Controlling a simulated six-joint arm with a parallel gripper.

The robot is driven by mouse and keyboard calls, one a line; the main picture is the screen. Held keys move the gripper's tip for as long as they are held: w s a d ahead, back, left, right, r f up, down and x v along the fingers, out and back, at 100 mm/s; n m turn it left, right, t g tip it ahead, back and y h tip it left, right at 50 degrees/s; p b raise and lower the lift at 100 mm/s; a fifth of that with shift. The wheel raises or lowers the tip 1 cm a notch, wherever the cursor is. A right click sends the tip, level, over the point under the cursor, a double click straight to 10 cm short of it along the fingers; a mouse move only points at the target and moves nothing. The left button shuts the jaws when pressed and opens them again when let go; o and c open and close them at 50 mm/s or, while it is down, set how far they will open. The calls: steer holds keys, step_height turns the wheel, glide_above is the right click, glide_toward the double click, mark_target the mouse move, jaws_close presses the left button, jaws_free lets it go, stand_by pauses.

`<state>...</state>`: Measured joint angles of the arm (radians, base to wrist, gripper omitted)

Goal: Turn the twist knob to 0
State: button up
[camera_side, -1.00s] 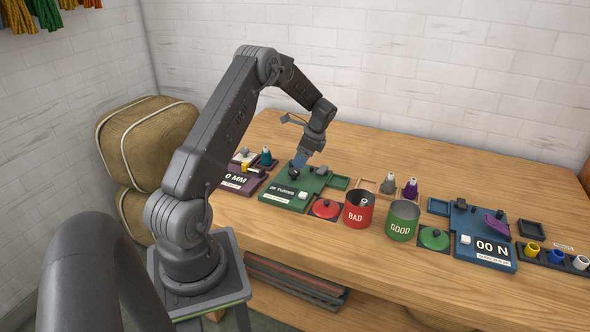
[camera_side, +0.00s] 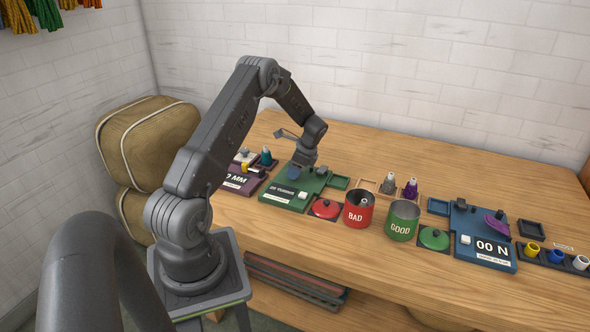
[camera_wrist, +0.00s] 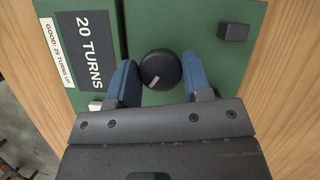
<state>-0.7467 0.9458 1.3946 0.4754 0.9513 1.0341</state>
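The twist knob (camera_wrist: 160,70) is black and round with a white pointer line. In the wrist view it sits on the green panel (camera_wrist: 205,14), its line slanting toward the lower left. The panel's display (camera_wrist: 92,49) reads "20 TURNS". My gripper (camera_wrist: 160,76) has one blue finger on each side of the knob. The fingers look very close to it, but I cannot tell whether they touch. In the side view my gripper (camera_side: 294,173) is low over the panel (camera_side: 318,182) and hides the knob.
A label (camera_wrist: 58,52) by the display reads "GOOD: 25 TURNS UP". A small black block (camera_wrist: 233,32) stands right of the knob. In the side view a red lid (camera_side: 324,208), a red "BAD" can (camera_side: 358,211) and a green "GOOD" can (camera_side: 402,222) stand right of the panel.

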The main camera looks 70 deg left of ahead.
steer(key=c, duration=0.4)
steer(key=shift+c, duration=0.2)
steer(key=shift+n, duration=0.3)
steer(key=n+h, duration=0.1)
steer(key=n, duration=0.1)
steer(key=n+h, duration=0.1)
steer(key=n, duration=0.2)
steer(key=shift+a+g, duration=0.1)
steer(key=shift+g, duration=0.3)
steer(key=n+h, duration=0.1)
steer(key=n, duration=0.2)
steer(key=n+h, duration=0.1)
steer(key=n, duration=0.2)
steer(key=shift+a+n+t+h, duration=0.1)
steer(key=shift+n+t+h, duration=0.2)
steer(key=shift+n+h, duration=0.1)
steer(key=n+t, duration=0.1)
steer(key=n, duration=0.2)
steer(key=n+h, duration=0.1)
steer(key=n, duration=0.2)
steer(key=shift+t+h, duration=0.3)
steer(key=shift+t, duration=0.1)
steer(key=n+t, duration=0.1)
steer(key=n, duration=0.2)
steer(key=n+t, duration=0.1)
steer(key=n, duration=0.2)
steer(key=shift+s+a+h, duration=0.1)
steer(key=shift+h, duration=0.2)
steer(key=shift+n, duration=0.3)
steer(key=o, duration=0.9)
